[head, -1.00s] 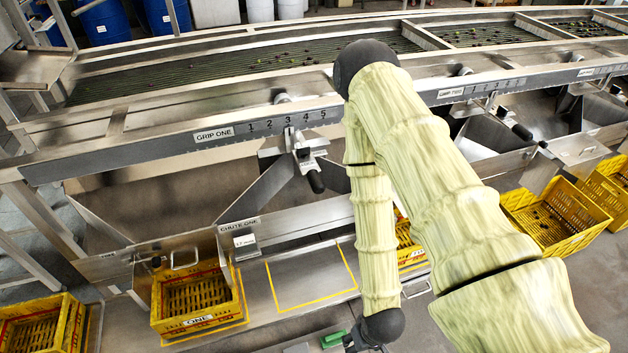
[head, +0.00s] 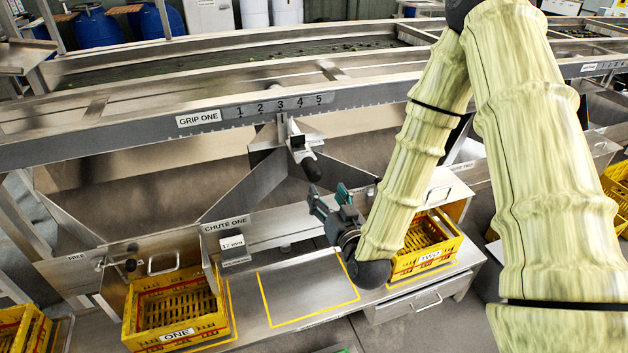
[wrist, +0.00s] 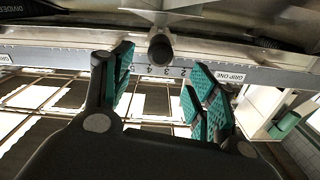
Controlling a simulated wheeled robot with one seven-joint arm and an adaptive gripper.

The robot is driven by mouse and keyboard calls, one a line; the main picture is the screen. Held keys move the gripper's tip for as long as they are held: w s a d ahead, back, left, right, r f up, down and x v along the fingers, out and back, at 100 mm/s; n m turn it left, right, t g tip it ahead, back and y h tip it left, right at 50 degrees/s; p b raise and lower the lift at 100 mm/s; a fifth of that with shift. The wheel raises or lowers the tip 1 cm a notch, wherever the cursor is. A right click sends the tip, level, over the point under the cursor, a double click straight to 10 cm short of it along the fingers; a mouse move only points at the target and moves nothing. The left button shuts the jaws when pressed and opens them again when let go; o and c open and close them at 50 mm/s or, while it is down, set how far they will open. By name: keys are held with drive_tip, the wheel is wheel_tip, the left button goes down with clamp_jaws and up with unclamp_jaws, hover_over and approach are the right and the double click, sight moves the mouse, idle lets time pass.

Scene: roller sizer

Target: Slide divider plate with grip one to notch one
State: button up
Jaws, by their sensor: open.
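The grip (head: 311,168) is a dark handle on a pale metal clamp (head: 298,142) under the rail marked GRIP ONE, near number 3. Notch one (head: 240,112) is by the number 1, left of the clamp. A slanted grey metal plate (head: 250,188) runs from below the clamp down toward CHUTE ONE; it looks like the divider plate. My gripper (head: 328,196) is open and empty, just below and right of the handle. In the wrist view, the handle's round dark end (wrist: 160,48) shows between and beyond my green-padded fingertips (wrist: 160,66), apparently untouched.
A yellow crate marked ONE (head: 175,310) stands at lower left, and one marked TWO (head: 425,245) stands right of my gripper. The chute wall (head: 225,225) and shelf with a yellow outline (head: 305,290) lie below. The outlined area is empty.

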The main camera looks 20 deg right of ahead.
sight(317, 178)
drive_tip(key=w+p, duration=0.1)
drive_tip(key=w, duration=0.9)
drive_tip(key=shift+w+a, duration=0.15)
drive_tip(key=shift+w, duration=0.2)
